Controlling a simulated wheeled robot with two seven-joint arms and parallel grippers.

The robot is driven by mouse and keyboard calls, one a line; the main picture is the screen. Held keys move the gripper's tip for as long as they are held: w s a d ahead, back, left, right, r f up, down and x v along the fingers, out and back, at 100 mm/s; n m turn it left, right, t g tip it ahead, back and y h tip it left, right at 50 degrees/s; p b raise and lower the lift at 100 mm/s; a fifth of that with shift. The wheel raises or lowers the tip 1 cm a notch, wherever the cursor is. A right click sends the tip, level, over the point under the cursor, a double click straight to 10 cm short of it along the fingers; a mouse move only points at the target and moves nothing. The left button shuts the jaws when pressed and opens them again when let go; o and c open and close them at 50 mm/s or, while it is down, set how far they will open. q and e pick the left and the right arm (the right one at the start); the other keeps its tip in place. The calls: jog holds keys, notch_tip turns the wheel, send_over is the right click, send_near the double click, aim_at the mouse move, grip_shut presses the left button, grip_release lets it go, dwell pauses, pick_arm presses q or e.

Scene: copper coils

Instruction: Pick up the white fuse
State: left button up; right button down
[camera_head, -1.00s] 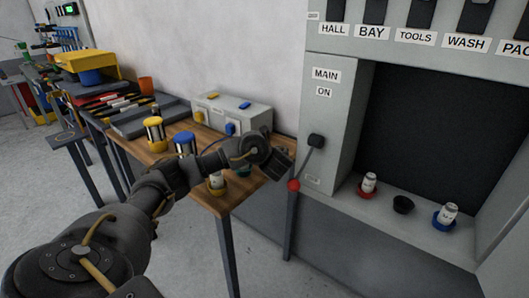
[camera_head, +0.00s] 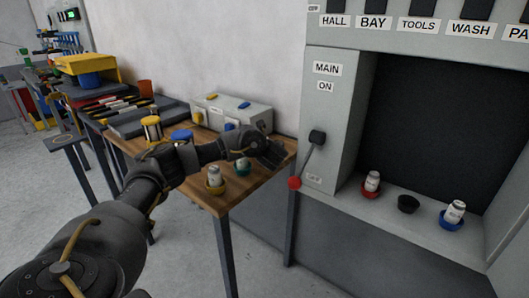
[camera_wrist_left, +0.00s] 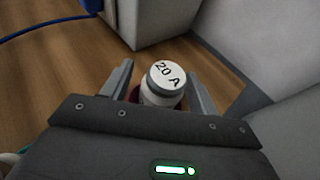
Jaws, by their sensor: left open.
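In the left wrist view a white fuse (camera_wrist_left: 164,78) marked "20 A" stands upright in a dark red holder (camera_wrist_left: 133,94), mostly hidden, on the wooden table. My left gripper (camera_wrist_left: 158,68) is open, with one finger on each side of this fuse; I cannot tell whether they touch it. In the head view my left gripper (camera_head: 277,154) is over the table's right end and hides that spot. Other white fuses stand in a yellow cup (camera_head: 216,188) and a teal cup (camera_head: 243,173). My right gripper is not in view.
A grey box (camera_head: 232,112) stands at the table's back. The cabinet at right has a red-knobbed lever (camera_head: 294,183) close to the table. Its shelf holds a red cup (camera_head: 370,192), an empty black cup (camera_head: 408,204) and a blue cup (camera_head: 452,222). Jars with yellow (camera_head: 151,121) and blue (camera_head: 181,136) lids stand left.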

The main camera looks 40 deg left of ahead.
pick_arm(q)
jog(key=shift+a, duration=0.1)
jog(key=c, duration=1.1)
jog(key=shift+r, duration=0.1)
